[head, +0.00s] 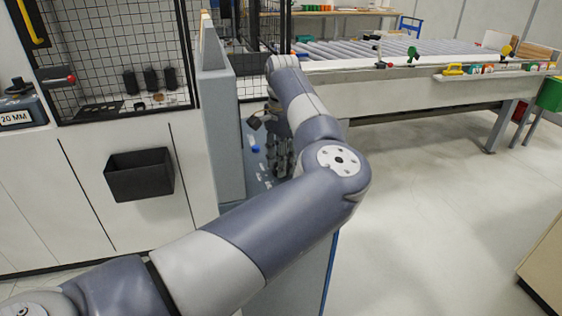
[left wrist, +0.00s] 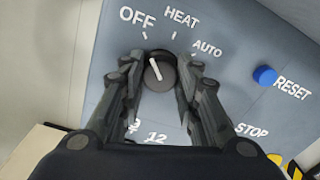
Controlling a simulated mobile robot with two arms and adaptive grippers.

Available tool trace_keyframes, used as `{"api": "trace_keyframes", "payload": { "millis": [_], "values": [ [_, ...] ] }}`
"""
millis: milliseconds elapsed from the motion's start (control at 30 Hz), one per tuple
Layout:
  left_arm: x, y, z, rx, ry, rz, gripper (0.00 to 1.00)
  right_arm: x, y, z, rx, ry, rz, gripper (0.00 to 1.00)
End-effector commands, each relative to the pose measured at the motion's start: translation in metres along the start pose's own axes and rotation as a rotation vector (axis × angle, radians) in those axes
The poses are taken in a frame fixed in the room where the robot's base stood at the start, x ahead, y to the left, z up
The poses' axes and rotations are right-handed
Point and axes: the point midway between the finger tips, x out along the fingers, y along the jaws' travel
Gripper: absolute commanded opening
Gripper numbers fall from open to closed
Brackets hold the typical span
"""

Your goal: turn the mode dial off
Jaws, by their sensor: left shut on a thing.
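The mode dial (left wrist: 158,70) is a dark round knob with a white pointer line, on a blue-grey panel (left wrist: 105,85). The pointer points up and slightly left, roughly in line with the tick under the OFF label (left wrist: 137,17). The HEAT label (left wrist: 181,17) and AUTO label (left wrist: 207,48) lie to its right. My left gripper (left wrist: 160,78) is shut on the dial, one finger on each side. In the head view my left gripper (head: 280,155) is at the panel, and the dial cannot be made out there. My right gripper is not in view.
A blue RESET button (left wrist: 265,75) sits right of the dial, with a STOP label (left wrist: 252,130) below it. In the head view a black bin (head: 139,174) hangs on the white cabinet at left.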

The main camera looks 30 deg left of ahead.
Motion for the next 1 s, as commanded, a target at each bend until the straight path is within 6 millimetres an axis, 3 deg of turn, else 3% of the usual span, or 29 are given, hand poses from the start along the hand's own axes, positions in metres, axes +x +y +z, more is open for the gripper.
{"api": "trace_keyframes", "payload": {
  "millis": [400,433,500,533,867,1000],
  "values": [
    [-0.002,-0.001,0.000,-0.009,0.003,-0.005,0.06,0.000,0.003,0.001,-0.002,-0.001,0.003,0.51],
    [-0.002,-0.001,0.000,-0.009,0.003,-0.005,0.32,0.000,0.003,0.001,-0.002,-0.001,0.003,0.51],
    [-0.002,-0.001,0.000,-0.009,0.003,-0.005,0.48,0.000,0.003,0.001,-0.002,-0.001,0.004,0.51],
    [-0.002,-0.001,0.000,-0.009,0.003,-0.005,0.51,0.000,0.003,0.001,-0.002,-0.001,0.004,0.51],
    [-0.002,-0.001,0.000,-0.008,0.001,-0.002,0.51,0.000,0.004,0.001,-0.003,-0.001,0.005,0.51],
    [-0.014,-0.001,-0.001,-0.007,0.003,-0.003,0.51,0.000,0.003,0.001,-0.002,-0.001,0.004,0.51]
  ]
}}
